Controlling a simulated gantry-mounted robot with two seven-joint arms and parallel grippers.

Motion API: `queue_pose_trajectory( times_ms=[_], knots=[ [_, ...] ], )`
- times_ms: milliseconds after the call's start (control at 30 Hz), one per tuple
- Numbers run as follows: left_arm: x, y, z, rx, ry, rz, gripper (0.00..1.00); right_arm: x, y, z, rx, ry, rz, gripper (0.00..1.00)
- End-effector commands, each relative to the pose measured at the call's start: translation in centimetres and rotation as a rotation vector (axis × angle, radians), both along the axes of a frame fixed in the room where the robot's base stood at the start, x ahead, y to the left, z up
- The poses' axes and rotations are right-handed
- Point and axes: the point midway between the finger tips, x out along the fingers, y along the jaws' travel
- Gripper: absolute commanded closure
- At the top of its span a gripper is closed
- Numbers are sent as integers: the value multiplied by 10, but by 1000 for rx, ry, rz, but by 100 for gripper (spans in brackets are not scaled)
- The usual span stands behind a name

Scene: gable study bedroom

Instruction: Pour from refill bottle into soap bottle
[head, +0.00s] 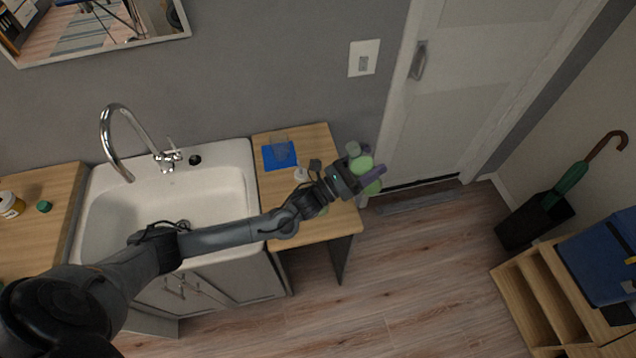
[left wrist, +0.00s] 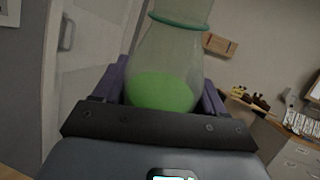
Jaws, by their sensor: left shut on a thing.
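My left gripper (head: 367,177) is shut on a clear, round-bodied bottle with green liquid (head: 361,164), which I take as the refill bottle. It is held at the right end of the small wooden counter, close to the door side. In the left wrist view the bottle (left wrist: 166,62) sits between the purple fingers, with a teal ring at its neck and liquid low in its body; its top is out of frame. A small white object (head: 301,174) stands on the counter beside my wrist; I cannot tell whether it belongs to the soap bottle. My right gripper is not in view.
A blue item with a grey translucent piece (head: 279,155) lies at the counter's back. The white sink (head: 110,215) with a tall chrome faucet (head: 106,130) is to the left. A jar (head: 10,204) and green cap (head: 44,206) stand on the left counter. A door (head: 440,90) is behind.

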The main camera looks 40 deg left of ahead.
Motion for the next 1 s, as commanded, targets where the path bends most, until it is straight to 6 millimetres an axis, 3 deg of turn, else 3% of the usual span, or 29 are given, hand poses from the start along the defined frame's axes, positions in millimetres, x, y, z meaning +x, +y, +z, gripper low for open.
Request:
queue_pose_trajectory(
  times_ms=[200,500,1000],
  knots=[
    [-1,2,19,-87,-68,1,73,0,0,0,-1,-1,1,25],
    [-5,9,30,-205,-161,9,73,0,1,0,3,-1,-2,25],
    [-4,8,35,-397,-317,10,73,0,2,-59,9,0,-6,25]
  ],
)
